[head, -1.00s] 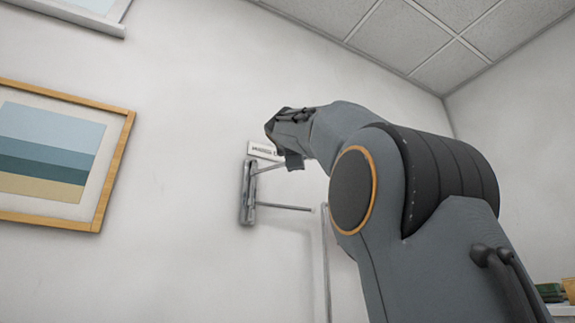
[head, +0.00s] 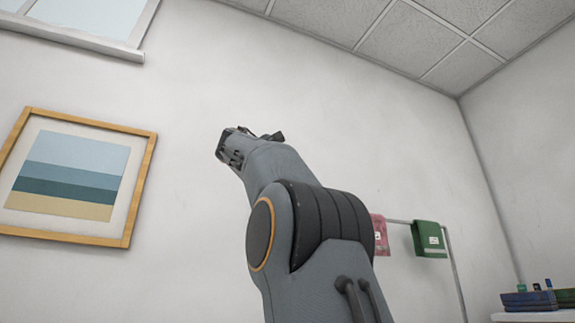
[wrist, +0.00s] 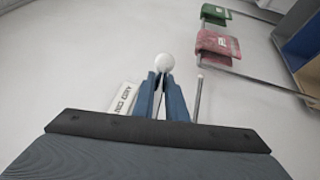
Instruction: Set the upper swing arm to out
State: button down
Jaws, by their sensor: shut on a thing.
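The wrist view shows my gripper (wrist: 160,82) with its two blue fingers closed around a rod that ends in a round white knob (wrist: 164,62). I take this rod to be the upper swing arm; its shaft is mostly hidden between the fingers. A second thin rod with a pale tip, likely the lower swing arm (wrist: 197,100), stands apart to the right of the fingers. A white label plate (wrist: 124,98) shows left of the fingers. In the head view my gripper (head: 226,148) is raised in front of the wall, and my arm hides the bracket.
A red cloth-like item (head: 380,236) and a green one (head: 430,238) hang on a rail right of my arm. A framed picture (head: 75,178) hangs left. A shelf with boxes (head: 530,300) is at the lower right. The wall between picture and arm is bare.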

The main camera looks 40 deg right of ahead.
jog(key=shift+s, duration=0.2)
jog(key=c, duration=1.8)
grip_release()
jog(key=shift+s+d, duration=0.1)
jog(key=shift+o, duration=0.2)
jog(key=v, duration=0.8)
